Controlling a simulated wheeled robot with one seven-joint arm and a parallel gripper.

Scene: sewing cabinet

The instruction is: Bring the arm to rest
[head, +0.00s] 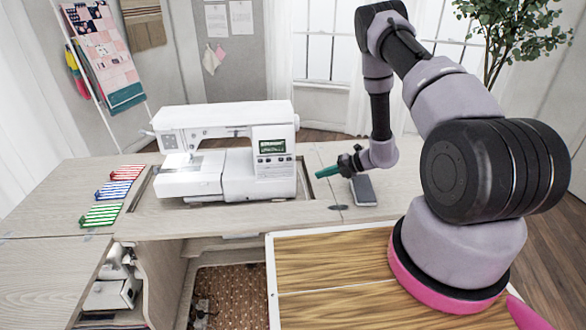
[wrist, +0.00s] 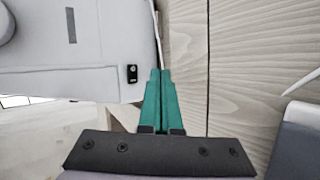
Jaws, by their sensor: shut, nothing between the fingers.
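My arm reaches over the right part of the cabinet top in the head view. My gripper (head: 318,174) has green fingers that point left, toward the right end of the white sewing machine (head: 235,170). In the wrist view the two green fingers of my gripper (wrist: 160,82) lie together, shut and with nothing between them. The side of the sewing machine (wrist: 90,60) fills the upper left there. The fingertips look close to the machine, but I cannot tell the exact gap.
Red, blue and green striped pieces (head: 118,190) lie left of the machine. An open compartment (head: 235,295) is in front. A plant (head: 510,30) stands at the back right.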

